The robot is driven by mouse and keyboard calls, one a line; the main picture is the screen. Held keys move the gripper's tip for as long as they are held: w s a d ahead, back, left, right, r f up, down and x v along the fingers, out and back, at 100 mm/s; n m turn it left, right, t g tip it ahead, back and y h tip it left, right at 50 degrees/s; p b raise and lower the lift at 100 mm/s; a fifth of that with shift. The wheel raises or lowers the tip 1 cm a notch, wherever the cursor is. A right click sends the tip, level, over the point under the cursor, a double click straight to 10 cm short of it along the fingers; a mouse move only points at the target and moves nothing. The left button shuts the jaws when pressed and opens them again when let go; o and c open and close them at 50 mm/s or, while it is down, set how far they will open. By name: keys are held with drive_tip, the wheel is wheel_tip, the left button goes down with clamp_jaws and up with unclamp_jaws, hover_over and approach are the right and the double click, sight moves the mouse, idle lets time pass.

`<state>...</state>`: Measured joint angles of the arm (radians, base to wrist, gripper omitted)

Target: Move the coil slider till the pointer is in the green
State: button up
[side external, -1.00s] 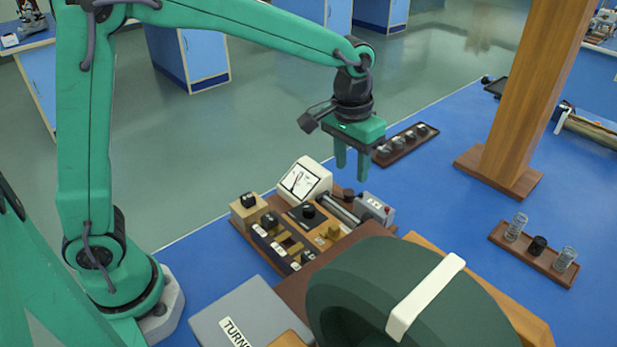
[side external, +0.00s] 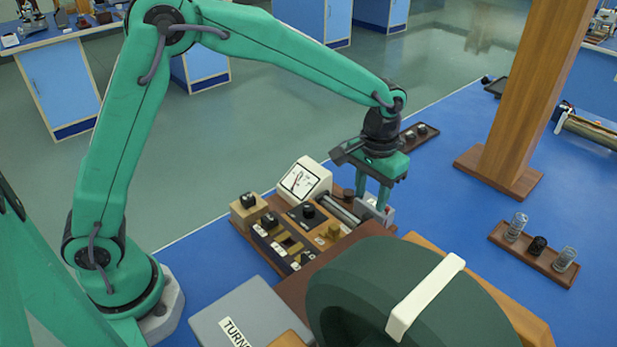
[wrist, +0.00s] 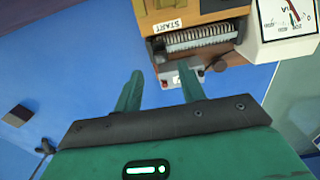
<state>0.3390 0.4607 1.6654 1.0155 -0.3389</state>
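The white meter (side external: 304,182) stands at the back of the wooden instrument board, and part of its dial shows in the wrist view (wrist: 272,18). A red line shows on the dial, but I cannot tell whether the pointer is in the green. The coil (wrist: 197,38) lies beside the START label (wrist: 167,27); in the side view it is a dark cylinder (side external: 342,212). My gripper (side external: 371,202) is open, its two fingers apart and pointing down near the grey box (wrist: 181,74) at the coil's end. The fingers partly hide this box. I cannot make out the slider clearly.
A large dark green ring (side external: 400,285) with a white strap stands in front of the board. A wooden post (side external: 525,100) rises at the right. Racks with small jars (side external: 535,254) and dark knobs (side external: 416,136) stand on the blue table.

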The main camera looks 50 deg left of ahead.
sight(367, 215)
drive_tip(key=shift+f, duration=2.7)
clamp_jaws()
